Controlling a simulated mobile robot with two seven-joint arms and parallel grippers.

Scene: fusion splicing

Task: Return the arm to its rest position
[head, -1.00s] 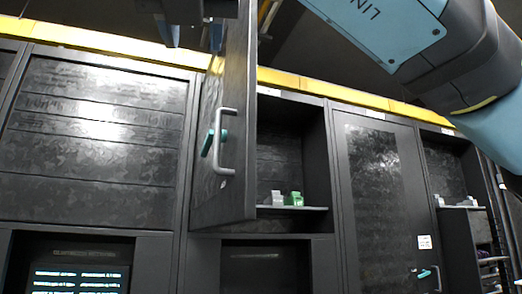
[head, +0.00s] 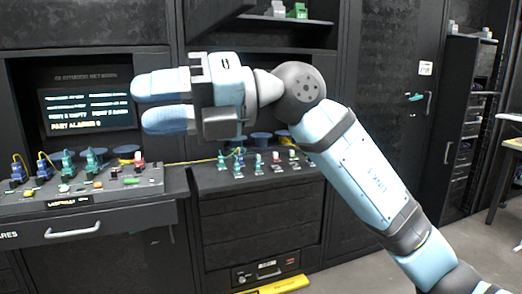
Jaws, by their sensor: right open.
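My right arm (head: 365,175) rises from the lower right corner and bends at a dark joint near the middle. My right gripper (head: 142,103) is pale blue and grey and points left. Its two fingers are apart with nothing between them. It appears in front of the console screen and the cabinet fronts, and it hides part of the shelf behind. My left gripper is not in this view.
A console with a lit screen (head: 84,108) stands at left, above a panel (head: 125,189) with colored connectors. A lower ledge (head: 225,182) holds several small fittings. An open cabinet door (head: 212,12) hangs at the top. A table (head: 512,143) stands at right. Floor shows at lower right.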

